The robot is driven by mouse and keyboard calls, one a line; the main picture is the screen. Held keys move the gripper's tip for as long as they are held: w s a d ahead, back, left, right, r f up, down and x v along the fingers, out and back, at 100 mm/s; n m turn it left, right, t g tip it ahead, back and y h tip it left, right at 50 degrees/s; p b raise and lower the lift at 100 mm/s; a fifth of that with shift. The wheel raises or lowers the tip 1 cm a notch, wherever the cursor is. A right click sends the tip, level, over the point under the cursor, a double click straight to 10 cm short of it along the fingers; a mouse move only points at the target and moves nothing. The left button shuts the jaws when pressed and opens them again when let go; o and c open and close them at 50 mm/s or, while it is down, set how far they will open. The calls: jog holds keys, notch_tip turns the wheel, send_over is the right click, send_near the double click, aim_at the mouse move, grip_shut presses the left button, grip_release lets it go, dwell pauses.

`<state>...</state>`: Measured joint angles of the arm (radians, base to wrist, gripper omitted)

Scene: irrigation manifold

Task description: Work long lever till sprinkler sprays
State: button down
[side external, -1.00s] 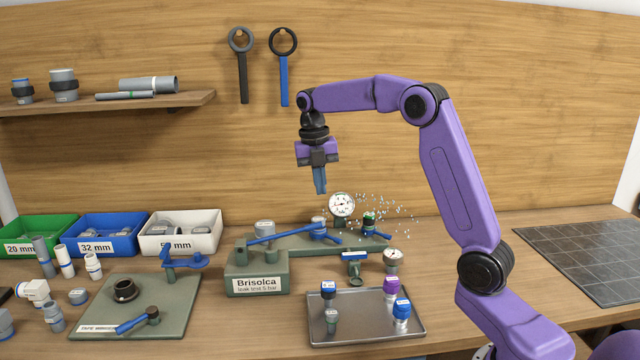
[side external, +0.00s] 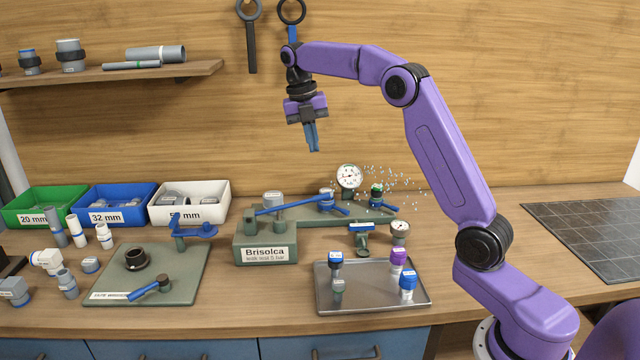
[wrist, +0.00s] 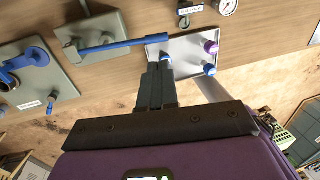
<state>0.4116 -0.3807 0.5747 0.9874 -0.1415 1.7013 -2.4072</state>
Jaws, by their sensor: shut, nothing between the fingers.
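The long blue lever (side external: 285,206) lies on the green pump block labelled Brisolca (side external: 265,250), its tilt shallow, rising to the right. It also shows in the wrist view (wrist: 110,46). The sprinkler (side external: 377,190), with a green top, stands on the green base behind, and water droplets (side external: 400,180) hang in the air around it. A pressure gauge (side external: 349,176) stands left of the sprinkler. My gripper (side external: 314,150) is shut and empty, pointing down, high above the lever and apart from it. Its fingers also show in the wrist view (wrist: 158,68).
A metal tray (side external: 375,302) with several fittings stands in front. A green board (side external: 195,270) with a blue-handled valve lies at left. Bins (side external: 120,215) line the back left. The bench right of the tray is clear up to a dark grid mat (side external: 590,235).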

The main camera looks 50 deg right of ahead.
aim_at(321, 195)
jog(key=shift+w+a+r, duration=0.3)
jog(key=shift+a+r, duration=0.2)
jog(key=shift+r, duration=0.05)
jog(key=shift+w+a+r, duration=0.3)
jog(key=shift+a+r, duration=0.15)
jog(key=shift+r, duration=0.1)
jog(key=f, duration=0.4)
jog(key=s+d+f, duration=0.1)
jog(key=f, duration=0.4)
jog(key=s+d+f, duration=0.1)
jog(key=f, duration=0.3)
jog(key=shift+s+d+f, duration=0.2)
jog(key=shift+f, duration=0.1)
jog(key=shift+s+d+f, duration=0.2)
jog(key=shift+f, duration=0.35)
jog(key=shift+t+y, duration=0.3)
jog(key=shift+s+d+f, duration=0.2)
jog(key=shift+f, duration=0.75)
jog(key=shift+s+d+f, duration=0.15)
jog(key=shift+s+f, duration=0.05)
jog(key=shift+f, duration=0.75)
jog(key=shift+s+d+f, duration=0.2)
jog(key=shift+f, duration=0.75)
jog(key=shift+r, duration=0.1)
notch_tip(321, 195, up, 15)
